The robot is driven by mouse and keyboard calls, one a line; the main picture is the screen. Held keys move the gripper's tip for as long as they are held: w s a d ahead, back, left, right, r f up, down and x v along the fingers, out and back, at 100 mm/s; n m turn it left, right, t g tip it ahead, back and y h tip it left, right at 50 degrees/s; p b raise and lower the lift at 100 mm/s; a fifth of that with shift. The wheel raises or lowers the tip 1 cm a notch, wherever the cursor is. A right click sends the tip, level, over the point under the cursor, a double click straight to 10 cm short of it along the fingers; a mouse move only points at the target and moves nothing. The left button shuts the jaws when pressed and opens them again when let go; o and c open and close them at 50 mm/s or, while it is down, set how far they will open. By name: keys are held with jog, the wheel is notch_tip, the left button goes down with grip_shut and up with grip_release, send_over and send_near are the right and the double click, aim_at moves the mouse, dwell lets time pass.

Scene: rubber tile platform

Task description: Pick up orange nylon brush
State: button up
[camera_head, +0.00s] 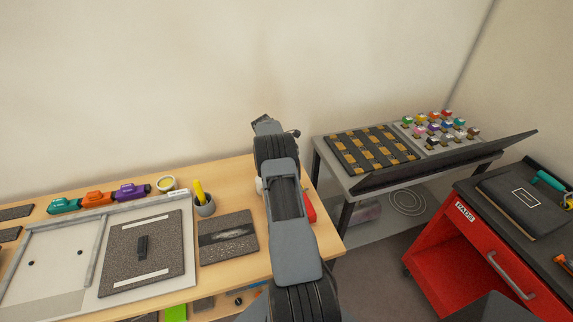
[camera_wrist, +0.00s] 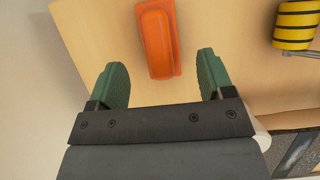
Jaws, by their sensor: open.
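In the wrist view, an orange, elongated piece (camera_wrist: 158,40), which I take to be the orange nylon brush, lies on the light wooden table. No bristles show. My gripper (camera_wrist: 158,80) is open and empty, its green fingers apart. The orange piece lies beyond the fingertips, roughly centred between them, and apart from them. In the head view my arm hides my gripper. A red-orange piece (camera_head: 309,208) shows beside my arm near the table's right edge; it may be the same piece.
A grey bench (camera_head: 342,180) and red cabinet (camera_head: 450,232) stand at right.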

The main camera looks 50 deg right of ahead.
jog(key=shift+p+x, duration=0.75)
jog(key=shift+x, duration=1.75)
jog(key=shift+s, duration=0.1)
jog(key=shift+r, duration=0.1)
jog(key=c, duration=1)
